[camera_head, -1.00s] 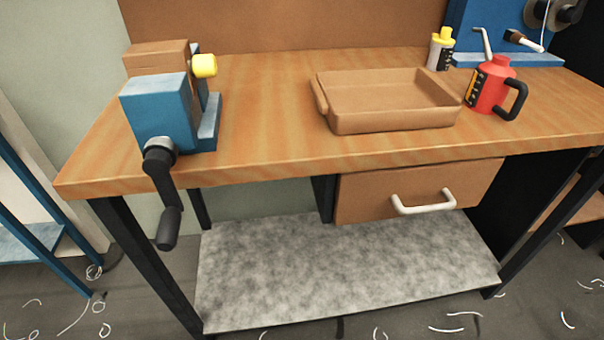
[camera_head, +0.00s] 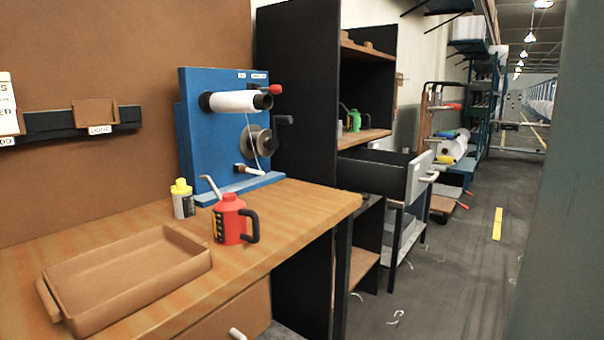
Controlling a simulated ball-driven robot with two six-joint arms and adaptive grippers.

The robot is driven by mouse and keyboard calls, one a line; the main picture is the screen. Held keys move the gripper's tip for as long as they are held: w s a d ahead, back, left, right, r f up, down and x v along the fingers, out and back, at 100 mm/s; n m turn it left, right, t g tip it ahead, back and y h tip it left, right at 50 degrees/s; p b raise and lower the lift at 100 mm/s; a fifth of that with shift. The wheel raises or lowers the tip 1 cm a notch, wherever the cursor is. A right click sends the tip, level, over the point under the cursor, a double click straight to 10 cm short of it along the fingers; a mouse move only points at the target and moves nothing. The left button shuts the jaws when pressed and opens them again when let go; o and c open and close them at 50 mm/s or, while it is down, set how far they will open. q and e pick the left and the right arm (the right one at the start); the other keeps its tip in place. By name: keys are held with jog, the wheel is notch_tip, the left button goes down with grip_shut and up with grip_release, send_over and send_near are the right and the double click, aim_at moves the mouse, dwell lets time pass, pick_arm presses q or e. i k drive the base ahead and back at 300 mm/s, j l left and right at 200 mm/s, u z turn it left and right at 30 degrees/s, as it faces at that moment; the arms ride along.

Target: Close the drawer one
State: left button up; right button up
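A dark drawer (camera_head: 378,179) juts out, open, from the tall black shelf unit at the middle right. Its light grey front (camera_head: 419,177) carries a white handle (camera_head: 429,177) and faces right. A second drawer, brown (camera_head: 235,312), sits under the workbench at the bottom of the picture. Its white handle (camera_head: 237,334) is cut off by the lower edge, and it looks flush under the top. I cannot read a number on either drawer. Neither of my grippers is in view.
The wooden workbench (camera_head: 300,205) holds a brown tray (camera_head: 190,262), a red oil can (camera_head: 230,220), a yellow-capped bottle (camera_head: 183,200) and a blue spool stand (camera_head: 205,120). The black shelf unit (camera_head: 295,120) stands beyond it. Open grey floor (camera_head: 460,280) with scattered white scraps lies at right.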

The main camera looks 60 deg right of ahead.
aim_at(403, 176)
jog(key=z, duration=2.6)
